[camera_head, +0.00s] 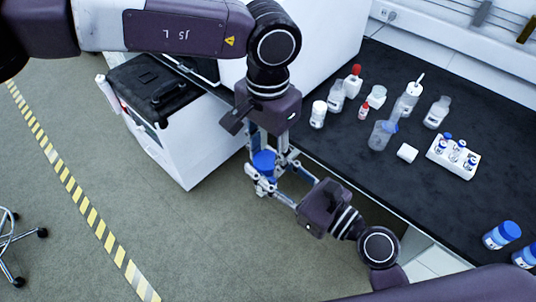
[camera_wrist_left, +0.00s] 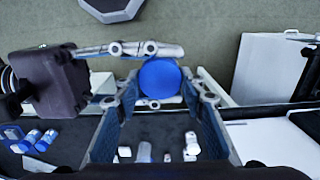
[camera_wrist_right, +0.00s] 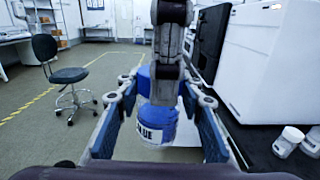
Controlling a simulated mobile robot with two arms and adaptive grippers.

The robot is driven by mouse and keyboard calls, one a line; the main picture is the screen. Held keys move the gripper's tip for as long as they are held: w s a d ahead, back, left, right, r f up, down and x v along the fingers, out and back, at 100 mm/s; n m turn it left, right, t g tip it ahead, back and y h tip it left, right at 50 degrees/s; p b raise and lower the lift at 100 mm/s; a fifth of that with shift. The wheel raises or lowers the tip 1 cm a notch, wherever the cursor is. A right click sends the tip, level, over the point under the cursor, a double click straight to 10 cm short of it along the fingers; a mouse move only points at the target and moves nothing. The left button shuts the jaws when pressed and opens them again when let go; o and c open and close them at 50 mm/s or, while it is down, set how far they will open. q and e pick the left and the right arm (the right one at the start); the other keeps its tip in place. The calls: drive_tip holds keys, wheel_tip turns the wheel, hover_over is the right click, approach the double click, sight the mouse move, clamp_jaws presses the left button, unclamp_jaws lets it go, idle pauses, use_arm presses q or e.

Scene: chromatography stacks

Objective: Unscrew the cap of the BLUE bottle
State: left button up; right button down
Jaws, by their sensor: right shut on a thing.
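The blue bottle (camera_wrist_right: 157,125) is upright in the right wrist view, with a label reading "BLUE" and a blue liquid or body. Its round blue cap (camera_wrist_left: 160,78) shows from above in the left wrist view and also in the head view (camera_head: 264,161). My right gripper (camera_head: 266,182) is shut on the bottle from the side, holding it in the air off the table's edge. My left gripper (camera_head: 267,148) points down from above with its fingers apart, close over the cap. The left fingertips lie on either side of the cap, with gaps visible. The cap's lower edge is partly hidden.
The black table (camera_head: 340,150) carries several bottles, a beaker (camera_head: 382,135) and a white vial rack (camera_head: 455,157). A white cabinet (camera_head: 190,150) stands left, near the grippers. Open floor lies beyond.

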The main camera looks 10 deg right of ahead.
use_arm(q)
drive_tip(key=shift+s+d, duration=0.15)
drive_tip(key=shift+s, duration=0.05)
drive_tip(key=shift+c, duration=1.2)
drive_tip(key=o, duration=1.2)
drive_tip(key=shift+c, duration=0.2)
drive_tip(key=shift+r, duration=0.1)
